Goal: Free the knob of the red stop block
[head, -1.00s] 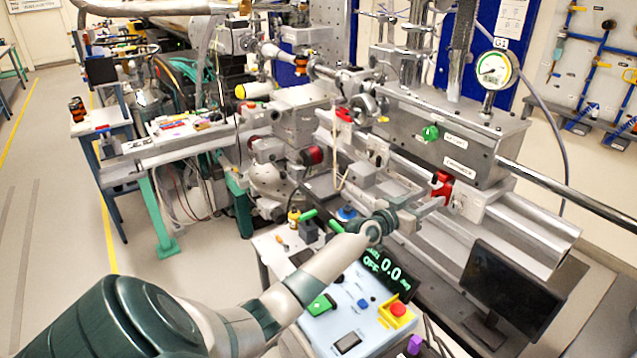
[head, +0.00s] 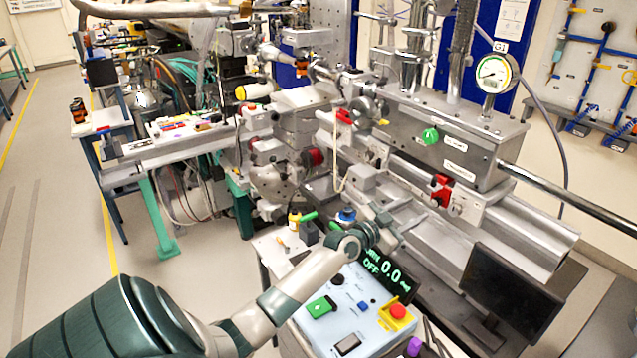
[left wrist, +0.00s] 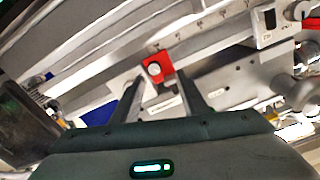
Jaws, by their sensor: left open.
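The red stop block (head: 441,190) sits on the long grey rail, right of centre in the head view. In the left wrist view the red stop block (left wrist: 158,67) shows with a round silver knob (left wrist: 154,69) on its face. My left gripper (head: 382,213) is open and empty, left of and nearer than the block in the head view. In the left wrist view the two fingers of my left gripper (left wrist: 157,82) frame the block, which appears beyond them; contact cannot be told. My right gripper is not in view.
A black monitor (head: 510,295) stands to the right. A pressure gauge (head: 494,71) rises behind the rail. Another red part (head: 344,117) sits farther left along the rail. Open floor lies left.

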